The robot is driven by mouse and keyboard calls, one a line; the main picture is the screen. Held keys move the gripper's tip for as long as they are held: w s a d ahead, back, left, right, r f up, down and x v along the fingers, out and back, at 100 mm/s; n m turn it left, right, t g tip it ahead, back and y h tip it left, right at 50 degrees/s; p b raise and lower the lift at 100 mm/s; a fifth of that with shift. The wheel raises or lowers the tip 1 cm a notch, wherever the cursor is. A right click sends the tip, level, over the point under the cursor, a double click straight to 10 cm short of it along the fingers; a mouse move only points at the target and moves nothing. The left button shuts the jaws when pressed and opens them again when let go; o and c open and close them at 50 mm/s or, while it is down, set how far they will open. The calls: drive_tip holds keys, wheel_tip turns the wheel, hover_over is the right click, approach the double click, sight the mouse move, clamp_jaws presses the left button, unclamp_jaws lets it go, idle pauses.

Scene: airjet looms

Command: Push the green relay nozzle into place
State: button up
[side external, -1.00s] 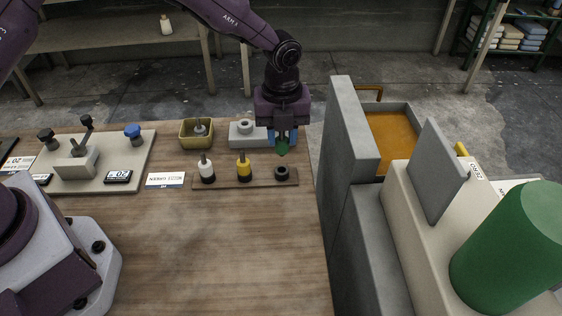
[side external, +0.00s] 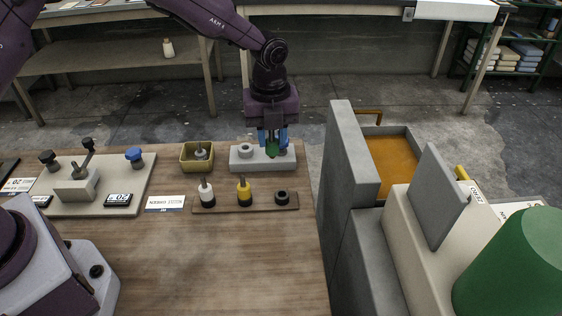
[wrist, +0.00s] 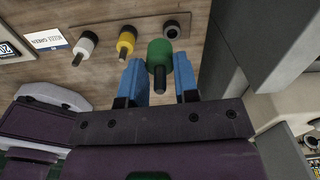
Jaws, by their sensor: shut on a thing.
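My gripper (side external: 272,143) is shut on the green relay nozzle (side external: 271,150), which sits between its blue fingertips. In the wrist view, the green nozzle (wrist: 159,53) shows its green body and a dark stem, between the blue fingers of my gripper (wrist: 160,75). In the side view, the gripper is over the right part of a light grey block (side external: 240,164), which has a raised ring at its left end. Whether the nozzle touches the block is hidden by the fingers.
A wooden rack (side external: 222,207) in front holds a white nozzle (side external: 206,192), a yellow nozzle (side external: 244,191) and a black ring socket (side external: 282,197). A yellow tray (side external: 186,163) stands left of the block. A tall grey wall (side external: 352,150) rises close on the right.

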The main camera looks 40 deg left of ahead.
drive_tip(key=w+a+r+m, duration=0.1)
drive_tip(key=w+a+r, duration=0.1)
drive_tip(key=a, duration=0.9)
drive_tip(key=shift+w, duration=0.2)
drive_tip(key=shift+f, duration=2.95)
drive_tip(key=shift+f, duration=1.15)
drive_tip(key=o, duration=1)
drive_tip(key=shift+r, duration=0.1)
